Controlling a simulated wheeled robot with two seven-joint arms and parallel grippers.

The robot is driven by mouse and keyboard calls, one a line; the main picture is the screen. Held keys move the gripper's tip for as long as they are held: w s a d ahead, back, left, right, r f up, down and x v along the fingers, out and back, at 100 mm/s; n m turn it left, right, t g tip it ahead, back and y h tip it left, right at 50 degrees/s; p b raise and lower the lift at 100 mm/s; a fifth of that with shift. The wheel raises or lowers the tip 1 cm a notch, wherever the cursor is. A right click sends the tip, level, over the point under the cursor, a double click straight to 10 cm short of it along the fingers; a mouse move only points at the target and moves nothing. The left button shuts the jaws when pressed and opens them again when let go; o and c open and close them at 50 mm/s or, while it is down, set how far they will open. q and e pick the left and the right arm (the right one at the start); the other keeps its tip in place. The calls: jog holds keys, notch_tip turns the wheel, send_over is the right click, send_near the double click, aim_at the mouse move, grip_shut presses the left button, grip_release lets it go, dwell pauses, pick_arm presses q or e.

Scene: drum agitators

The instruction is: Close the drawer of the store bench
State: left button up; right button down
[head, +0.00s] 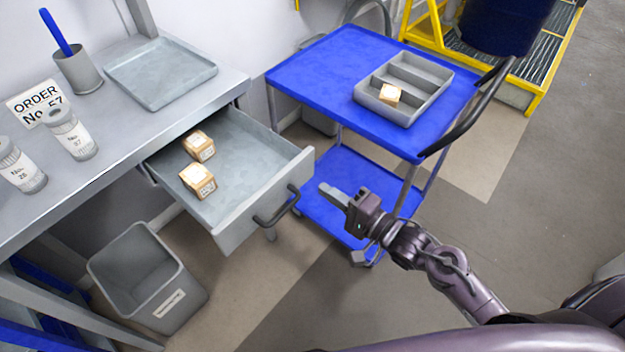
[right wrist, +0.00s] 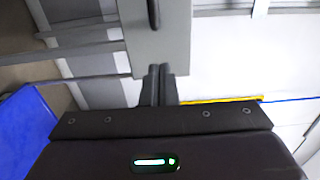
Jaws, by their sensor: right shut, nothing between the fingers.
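The grey drawer (head: 235,171) of the store bench (head: 110,128) stands open, pulled out toward the lower right. It holds two small labelled boxes, one (head: 199,145) behind the other (head: 197,181). A dark bar handle (head: 276,206) is on its front. My right gripper (head: 333,195) is shut and empty, to the right of the handle and apart from it in the head view. In the right wrist view the shut fingers (right wrist: 161,84) point at a grey panel (right wrist: 157,42) with a dark handle, probably the drawer front. My left gripper is not in view.
A blue cart (head: 330,72) stands right of the drawer, with a divided grey tray (head: 411,108) holding one box. A grey bin (head: 150,278) stands on the floor below the drawer. The bench top carries a tray (head: 160,72), a pen cup (head: 78,70) and two jars.

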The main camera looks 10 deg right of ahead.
aim_at(301, 174)
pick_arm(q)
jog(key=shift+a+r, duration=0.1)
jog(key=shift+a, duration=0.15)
pick_arm(e)
jog(key=shift+x, duration=2.45)
